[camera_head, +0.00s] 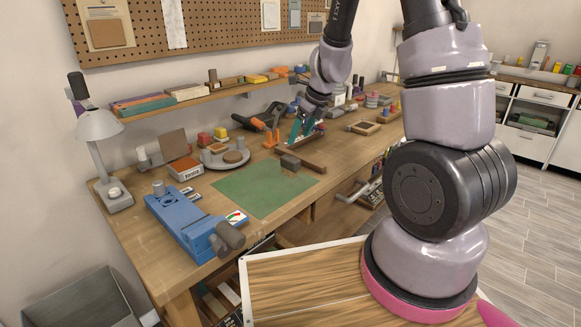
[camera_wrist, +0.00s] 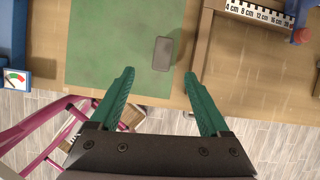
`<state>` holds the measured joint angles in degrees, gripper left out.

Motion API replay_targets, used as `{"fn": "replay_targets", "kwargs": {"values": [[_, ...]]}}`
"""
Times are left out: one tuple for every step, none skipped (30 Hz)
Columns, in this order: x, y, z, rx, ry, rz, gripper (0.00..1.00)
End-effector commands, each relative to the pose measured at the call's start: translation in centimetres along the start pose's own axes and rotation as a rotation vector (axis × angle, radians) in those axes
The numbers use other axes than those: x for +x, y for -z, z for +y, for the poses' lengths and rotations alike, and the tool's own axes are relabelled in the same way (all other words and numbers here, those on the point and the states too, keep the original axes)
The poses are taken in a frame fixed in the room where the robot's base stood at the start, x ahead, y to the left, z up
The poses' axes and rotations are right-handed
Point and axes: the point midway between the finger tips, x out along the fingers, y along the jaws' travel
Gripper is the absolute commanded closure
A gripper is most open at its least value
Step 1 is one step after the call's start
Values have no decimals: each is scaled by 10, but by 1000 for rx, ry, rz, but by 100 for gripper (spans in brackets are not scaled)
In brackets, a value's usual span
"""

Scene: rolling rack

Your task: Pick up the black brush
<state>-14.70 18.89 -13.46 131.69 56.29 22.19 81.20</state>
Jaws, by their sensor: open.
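A small dark, block-shaped thing (camera_head: 290,162), the likeliest match for the black brush, lies at the edge of the green mat on the workbench. In the wrist view this dark block (camera_wrist: 163,53) is a rounded rectangle on the mat; I cannot make out bristles. My gripper (camera_wrist: 159,73) is open and empty, its two teal fingers spread. In that view the block appears just beyond the fingertips, between their lines. In the head view my gripper (camera_head: 301,129) hangs over the bench, behind the block in the picture. The fingers do not touch it.
The green mat (camera_head: 262,190) is mostly clear. A wooden strip (camera_head: 313,167) runs beside the block. A blue tool (camera_head: 188,222) lies front left, an orange-and-black clamp (camera_head: 262,124) behind. A ruler (camera_wrist: 258,13) shows in the wrist view. A shelf (camera_head: 200,97) crosses the back.

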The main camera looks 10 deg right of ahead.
Motion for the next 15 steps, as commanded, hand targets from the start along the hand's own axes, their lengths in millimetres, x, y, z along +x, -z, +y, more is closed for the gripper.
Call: {"fn": "replay_targets", "kwargs": {"values": [[8,3,-1,34,3,12,20],[11,4,-2,50,6,17,20],[15,5,-3,67,8,20,20],[18,6,-4,75,9,23,20],[22,7,-4,81,9,25,20],[27,7,-4,85,9,25,20],[32,8,-5,88,10,26,20],[37,8,-4,87,9,26,20],[44,8,-5,89,9,26,20],[48,8,-4,88,9,26,20],[52,7,-5,87,10,25,20],[57,7,-5,86,9,24,20],[61,7,-5,85,9,24,20],[63,7,-5,85,10,24,20],[66,7,-5,84,10,24,20]]}}
